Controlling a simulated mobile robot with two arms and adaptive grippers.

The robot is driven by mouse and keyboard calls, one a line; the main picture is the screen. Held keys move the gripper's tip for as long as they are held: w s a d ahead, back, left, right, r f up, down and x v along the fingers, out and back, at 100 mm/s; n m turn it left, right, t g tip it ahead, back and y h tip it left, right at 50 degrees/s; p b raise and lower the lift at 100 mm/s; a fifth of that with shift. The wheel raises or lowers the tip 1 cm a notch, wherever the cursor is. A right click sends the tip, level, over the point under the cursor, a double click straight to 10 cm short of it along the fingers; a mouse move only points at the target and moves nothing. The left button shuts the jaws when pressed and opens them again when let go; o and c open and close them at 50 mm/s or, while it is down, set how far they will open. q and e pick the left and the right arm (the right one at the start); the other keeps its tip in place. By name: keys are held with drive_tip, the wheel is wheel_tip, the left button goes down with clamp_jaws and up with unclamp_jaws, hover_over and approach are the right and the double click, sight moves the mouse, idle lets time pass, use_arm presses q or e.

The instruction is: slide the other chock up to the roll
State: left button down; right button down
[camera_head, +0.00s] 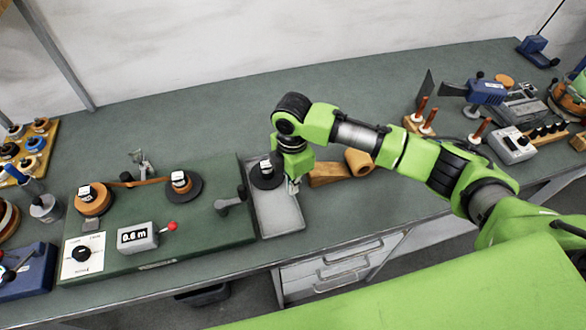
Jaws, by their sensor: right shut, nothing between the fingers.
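My right gripper (293,186) points down over the right side of a shallow grey tray (283,222). It is shut and empty. Just right of it, a brown wooden block (325,174), which looks like a chock, lies on the bench. A tan-orange roll (358,161) lies against or very near the block's right end; I cannot tell whether they touch. My forearm passes just above and right of the roll and may hide part of that area. A second chock is not clearly visible. My left gripper is not in view.
The back bench is clear.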

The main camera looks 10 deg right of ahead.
sight(312, 176)
drive_tip(key=d+p, duration=0.1)
drive_tip(key=d, duration=0.2)
drive_tip(key=shift+w+d, duration=0.1)
drive_tip(key=shift+w, duration=0.05)
drive_tip(key=shift+w+d+p, duration=0.1)
drive_tip(key=shift+d+p, duration=0.15)
drive_tip(key=shift+p, duration=0.05)
drive_tip(key=shift+w+f, duration=0.15)
drive_tip(key=shift+f, duration=0.05)
drive_tip(key=shift+d+r, duration=0.1)
drive_tip(key=shift+d, duration=0.05)
drive_tip(key=shift+w+d+r+p, duration=0.1)
drive_tip(key=shift+w+d+p, duration=0.1)
drive_tip(key=shift+d+p, duration=0.5)
drive_tip(key=shift+d, duration=0.15)
